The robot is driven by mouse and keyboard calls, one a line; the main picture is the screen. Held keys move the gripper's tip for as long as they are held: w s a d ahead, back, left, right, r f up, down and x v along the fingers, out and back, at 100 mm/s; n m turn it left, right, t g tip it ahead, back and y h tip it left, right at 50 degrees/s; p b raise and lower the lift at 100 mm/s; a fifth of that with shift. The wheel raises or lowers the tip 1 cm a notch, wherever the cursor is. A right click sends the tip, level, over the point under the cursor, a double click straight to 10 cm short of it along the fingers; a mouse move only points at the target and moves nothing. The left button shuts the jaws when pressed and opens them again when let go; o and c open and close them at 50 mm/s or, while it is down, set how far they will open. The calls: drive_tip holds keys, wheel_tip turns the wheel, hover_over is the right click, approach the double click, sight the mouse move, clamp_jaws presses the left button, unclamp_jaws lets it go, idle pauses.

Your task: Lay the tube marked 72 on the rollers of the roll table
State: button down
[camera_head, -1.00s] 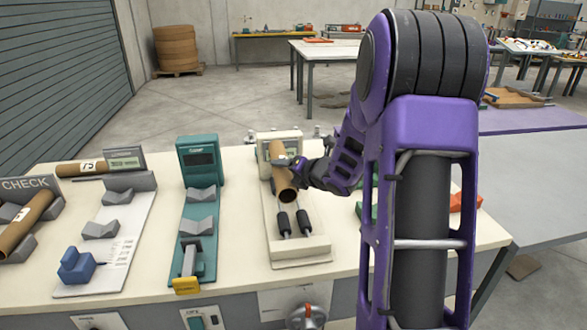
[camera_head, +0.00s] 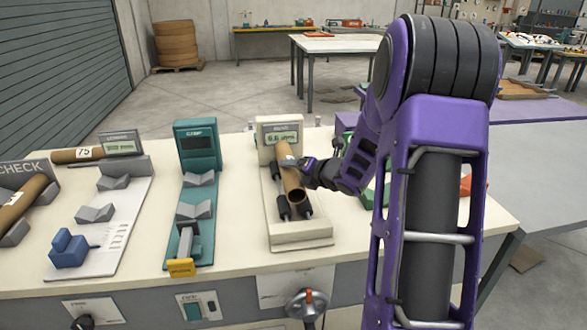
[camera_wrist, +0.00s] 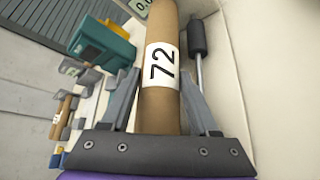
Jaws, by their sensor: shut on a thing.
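The brown cardboard tube marked 72 (camera_wrist: 158,112) is between the jaws of my gripper in the wrist view, its white label facing the camera. My gripper (camera_wrist: 160,92) is shut on it. In the head view the tube (camera_head: 292,183) lies lengthwise over the roll table (camera_head: 300,235), above or between its rollers, with its open end facing the camera. My gripper (camera_head: 304,170) reaches it from the right. Black rollers (camera_head: 281,206) show beside the tube; one roller (camera_wrist: 197,36) also shows in the wrist view. I cannot tell whether tube and rollers touch.
Left of the roll table stands a teal clamp fixture (camera_head: 196,212) with V-blocks. Further left are a grey plate with a blue stop (camera_head: 70,248), a tube marked 75 (camera_head: 78,155) and a CHECK stand (camera_head: 22,168). A display (camera_head: 280,138) stands behind the rollers.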

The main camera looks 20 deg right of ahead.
drive_tip(key=shift+f, duration=1.1)
drive_tip(key=shift+c, duration=0.3)
unclamp_jaws()
drive_tip(key=p+v, duration=0.1)
drive_tip(key=v, duration=1.6)
drive_tip(key=shift+r+p, duration=0.2)
drive_tip(key=shift+p, duration=0.1)
